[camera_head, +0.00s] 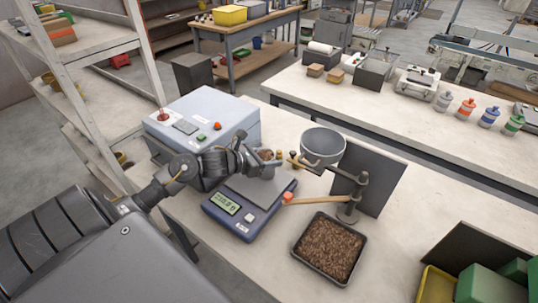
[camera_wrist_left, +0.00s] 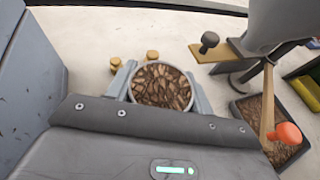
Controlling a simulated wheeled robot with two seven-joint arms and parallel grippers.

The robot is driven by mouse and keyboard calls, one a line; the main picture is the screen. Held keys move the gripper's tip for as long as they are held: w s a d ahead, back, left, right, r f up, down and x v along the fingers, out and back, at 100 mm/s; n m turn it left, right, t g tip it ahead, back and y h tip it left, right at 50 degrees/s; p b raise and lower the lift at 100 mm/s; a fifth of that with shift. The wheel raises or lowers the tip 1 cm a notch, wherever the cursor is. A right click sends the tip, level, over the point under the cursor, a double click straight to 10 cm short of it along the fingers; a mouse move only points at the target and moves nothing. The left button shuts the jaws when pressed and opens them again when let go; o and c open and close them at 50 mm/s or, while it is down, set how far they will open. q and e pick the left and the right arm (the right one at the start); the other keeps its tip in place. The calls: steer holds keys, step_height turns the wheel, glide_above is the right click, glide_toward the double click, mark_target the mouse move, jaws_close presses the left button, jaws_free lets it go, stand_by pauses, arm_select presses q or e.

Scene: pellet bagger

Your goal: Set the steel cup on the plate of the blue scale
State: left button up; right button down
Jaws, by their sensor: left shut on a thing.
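My left gripper (camera_head: 270,162) is shut on the steel cup (camera_wrist_left: 162,87), one finger on each side of it in the left wrist view. The cup is upright and holds brown pellets. In the head view the cup is mostly hidden by the gripper, with brown contents (camera_head: 265,154) showing. The blue scale (camera_head: 233,218) stands on the bench with its grey plate (camera_head: 262,191) facing up. The gripper is over or just behind the plate's back edge; I cannot tell the gap below the cup. My right gripper is not in view.
A grey hopper (camera_head: 323,147) on a stand is right of the gripper, with a wooden lever (camera_head: 318,201) ending in an orange knob beside the scale. A black tray of pellets (camera_head: 329,248) lies in front. A pale blue control box (camera_head: 203,122) stands behind left. Small brass pieces (camera_wrist_left: 152,55) are near the cup.

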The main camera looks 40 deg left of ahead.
arm_select(q)
steer(key=shift+f, duration=0.15)
steer(key=o, duration=1.2)
steer(key=shift+r, duration=0.2)
steer(key=b+v, duration=0.3)
steer(key=v, duration=0.9)
